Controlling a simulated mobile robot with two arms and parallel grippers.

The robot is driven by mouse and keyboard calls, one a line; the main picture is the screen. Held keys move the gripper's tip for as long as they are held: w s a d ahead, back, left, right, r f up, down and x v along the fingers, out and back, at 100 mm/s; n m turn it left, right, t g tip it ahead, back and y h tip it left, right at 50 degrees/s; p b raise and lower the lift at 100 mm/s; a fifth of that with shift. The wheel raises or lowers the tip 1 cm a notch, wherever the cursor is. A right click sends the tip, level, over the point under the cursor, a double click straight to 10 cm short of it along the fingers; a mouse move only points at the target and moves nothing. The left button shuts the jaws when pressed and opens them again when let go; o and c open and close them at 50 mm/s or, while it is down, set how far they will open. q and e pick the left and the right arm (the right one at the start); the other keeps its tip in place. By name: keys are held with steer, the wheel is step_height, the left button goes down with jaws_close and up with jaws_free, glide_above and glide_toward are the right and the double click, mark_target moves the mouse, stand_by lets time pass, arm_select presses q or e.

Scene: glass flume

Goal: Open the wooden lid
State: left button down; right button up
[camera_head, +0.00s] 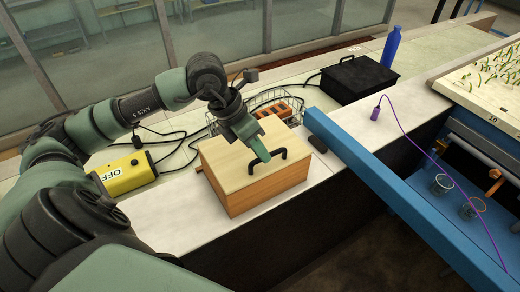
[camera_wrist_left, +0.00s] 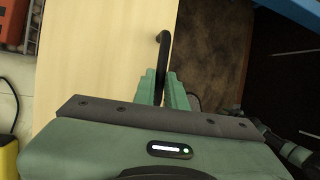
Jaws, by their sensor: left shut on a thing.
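The wooden lid (camera_head: 232,158) is a pale flat panel on top of an orange-brown wooden box (camera_head: 262,190) on the white counter. It looks closed, flat on the box. A black bar handle (camera_head: 272,158) stands on the lid near its front edge. My left gripper (camera_head: 262,154) comes down from above and is shut on the handle. In the left wrist view the fingers (camera_wrist_left: 161,88) meet at the black handle (camera_wrist_left: 164,48), with the pale lid (camera_wrist_left: 100,60) beside them. My right gripper is not in view.
A yellow box marked OFF (camera_head: 126,173) stands left of the wooden box. A wire basket (camera_head: 250,108) with an orange block is behind it. A black case (camera_head: 358,78) and blue bottle (camera_head: 391,46) stand farther back. A blue beam (camera_head: 390,180) runs close on the right.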

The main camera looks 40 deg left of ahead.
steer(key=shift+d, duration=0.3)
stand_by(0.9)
arm_select(q)
steer(key=shift+r, duration=0.15)
